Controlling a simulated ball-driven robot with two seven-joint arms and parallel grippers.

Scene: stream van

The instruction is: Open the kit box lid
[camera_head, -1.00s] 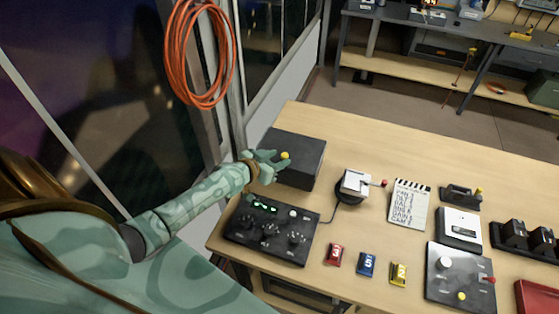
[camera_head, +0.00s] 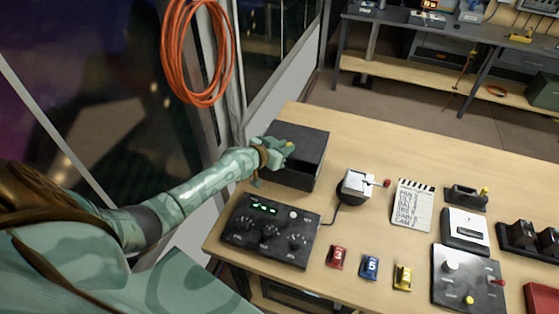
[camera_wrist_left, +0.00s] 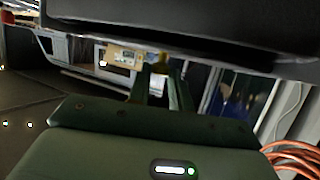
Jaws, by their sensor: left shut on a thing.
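The kit box (camera_head: 303,180) is a dark grey box at the table's far left corner. Its dark lid (camera_head: 309,142) covers the top and looks slightly higher than before; I cannot clearly see a gap. A small yellow knob (camera_head: 290,144) sits on it. My left gripper (camera_head: 284,149) is shut on the knob, its hand hiding part of the box. In the left wrist view, my left gripper's fingers (camera_wrist_left: 161,82) meet at the yellow knob (camera_wrist_left: 160,67), with a dark box surface across the top. My right gripper is out of view.
A control panel with knobs (camera_head: 268,229) lies just in front of the box. A small white-topped device (camera_head: 356,184), a clapperboard (camera_head: 412,205) and numbered red (camera_head: 337,257), blue (camera_head: 369,266) and yellow (camera_head: 402,277) blocks are to the right. An orange cable coil (camera_head: 196,60) hangs behind my arm.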

